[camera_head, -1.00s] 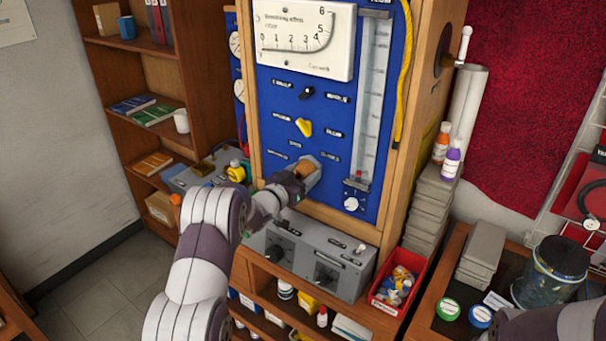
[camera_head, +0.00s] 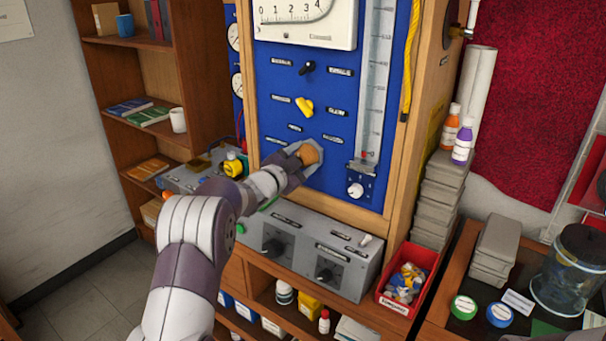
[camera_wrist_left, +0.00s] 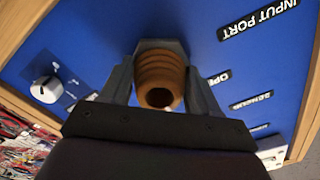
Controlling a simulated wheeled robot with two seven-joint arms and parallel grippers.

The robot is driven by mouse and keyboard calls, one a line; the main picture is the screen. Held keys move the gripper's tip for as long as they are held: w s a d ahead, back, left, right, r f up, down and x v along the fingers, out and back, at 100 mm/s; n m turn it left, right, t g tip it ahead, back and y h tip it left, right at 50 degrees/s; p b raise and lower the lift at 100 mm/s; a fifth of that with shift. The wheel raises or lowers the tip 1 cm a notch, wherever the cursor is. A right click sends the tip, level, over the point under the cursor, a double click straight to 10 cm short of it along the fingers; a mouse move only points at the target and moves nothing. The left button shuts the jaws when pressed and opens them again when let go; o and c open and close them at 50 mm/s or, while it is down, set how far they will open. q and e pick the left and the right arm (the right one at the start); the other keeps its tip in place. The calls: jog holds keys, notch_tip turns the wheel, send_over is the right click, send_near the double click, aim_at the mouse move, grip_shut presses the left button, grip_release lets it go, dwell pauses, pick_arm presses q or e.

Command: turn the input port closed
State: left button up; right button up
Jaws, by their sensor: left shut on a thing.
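In the head view an orange-brown ribbed fitting (camera_head: 311,152) sticks out low on the blue panel (camera_head: 340,172). In the left wrist view this fitting (camera_wrist_left: 161,78) is round with a dark hollow end. An "INPUT PORT" label (camera_wrist_left: 259,25) is on the panel at upper right in that view, with a partly readable "OPE..." label (camera_wrist_left: 217,77) below it. My left gripper (camera_head: 300,156) is shut on the fitting, its fingers (camera_wrist_left: 161,95) on either side. The gripper hides part of the fitting's base. My right gripper is out of view.
A yellow knob (camera_head: 304,106) and a black knob (camera_head: 306,68) are above the fitting. A white knob (camera_head: 355,190) is at its right. A grey control box (camera_head: 305,250) is below, with a red bin (camera_head: 398,305) beside it. A bookshelf (camera_head: 165,80) stands at left.

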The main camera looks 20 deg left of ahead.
pick_arm(q)
jog(key=m+b, duration=0.5)
jog(key=shift+f+m, duration=0.15)
jog(key=shift+m, duration=0.15)
jog(key=m+b, duration=0.3)
jog(key=shift+m, duration=0.6)
jog(key=shift+d+b, duration=0.1)
jog(key=shift+b, duration=0.2)
